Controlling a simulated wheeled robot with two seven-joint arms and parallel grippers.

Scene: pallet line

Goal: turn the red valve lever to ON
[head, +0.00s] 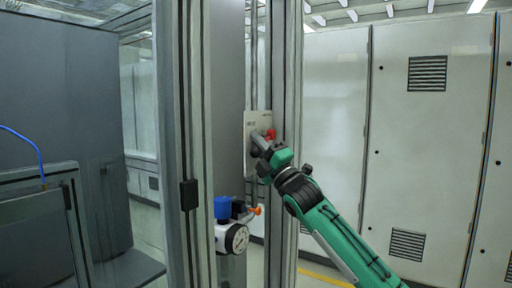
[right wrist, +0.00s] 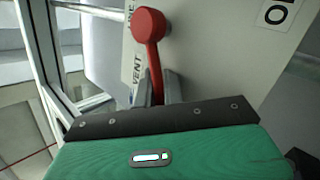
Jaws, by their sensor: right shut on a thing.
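The red valve lever (head: 270,134) is on a pale upright plate (head: 252,123) fixed by the metal posts in the head view. In the right wrist view the lever (right wrist: 151,27) shows a round red end and a thin arm that runs down between my fingers. The arm lies next to the word VENT on the plate. A boxed label (right wrist: 277,12) starting with O is cut off at the upper right, away from the lever. My right gripper (head: 259,143) is shut on the lever; its fingers (right wrist: 158,88) hide the lever's lower part. My left gripper is not in view.
A pressure gauge (head: 237,239) with a blue-topped fitting (head: 222,207) and an orange tip sits below the plate. Metal posts (head: 170,120) stand close on the left. Pale cabinets (head: 425,140) line the back right. A dark panel (head: 60,120) fills the left.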

